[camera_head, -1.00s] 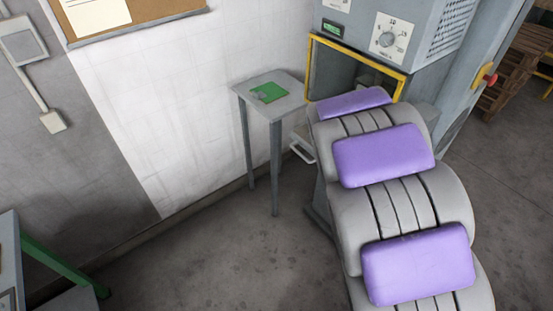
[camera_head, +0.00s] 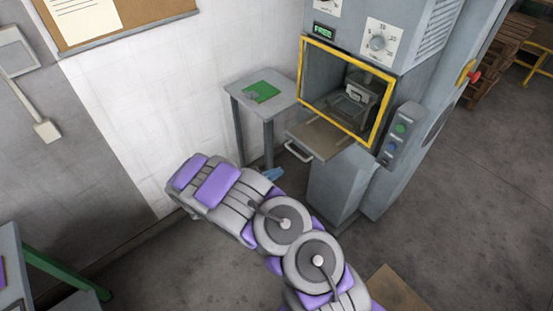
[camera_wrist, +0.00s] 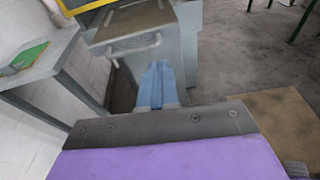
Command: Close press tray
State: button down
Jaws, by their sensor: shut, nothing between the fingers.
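The press tray (camera_head: 322,138) is a flat brownish plate with a white handle (camera_head: 298,152). It sticks out of the front of the grey press (camera_head: 345,185), below the yellow-framed opening (camera_head: 300,66). In the wrist view the tray (camera_wrist: 135,20) and its handle (camera_wrist: 134,47) are at the top, beyond my gripper. My gripper (camera_wrist: 159,72) shows there as blue fingers, shut and empty, apart from the handle and closer to the camera. In the head view only a bit of my blue gripper (camera_head: 271,174) shows past my arm, below the tray.
A small grey side table (camera_head: 281,98) with a green item (camera_head: 261,91) on it stands left of the press. A button panel (camera_head: 400,135) is right of the opening. A brown mat (camera_head: 398,290) lies on the floor. The wall is at the left.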

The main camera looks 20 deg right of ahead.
aim_at(332, 136)
jog(key=w+d+f, duration=0.2)
jog(key=w+d, duration=0.1)
jog(key=d, duration=0.2)
jog(key=w+d+f+n+t+b, duration=0.1)
jog(key=w+d+f, duration=0.1)
jog(key=d, duration=0.3)
jog(key=shift+w+d+f, duration=0.25)
jog(key=shift+w+f, duration=0.05)
jog(key=shift+w, duration=0.2)
jog(key=r+b+x, duration=0.1)
jog(key=b+x, duration=0.1)
jog(key=x, duration=0.4)
jog(key=r+b+x, duration=0.1)
jog(key=b+x, duration=0.2)
jog(key=x, duration=0.3)
jog(key=r+b+x, duration=0.1)
jog(key=b+x, duration=0.1)
jog(key=x, duration=0.5)
jog(key=shift+w+d+r, duration=0.1)
jog(key=shift+d+r, duration=0.05)
jog(key=shift+d, duration=0.25)
jog(key=shift+w+d, duration=0.1)
jog(key=shift+d, duration=0.25)
jog(key=shift+d+r+b, duration=0.1)
jog(key=shift+r+b, duration=0.1)
jog(key=shift+b, duration=0.1)
jog(key=shift+w+r, duration=0.1)
jog(key=shift+w, duration=0.05)
jog(key=shift+r, duration=0.1)
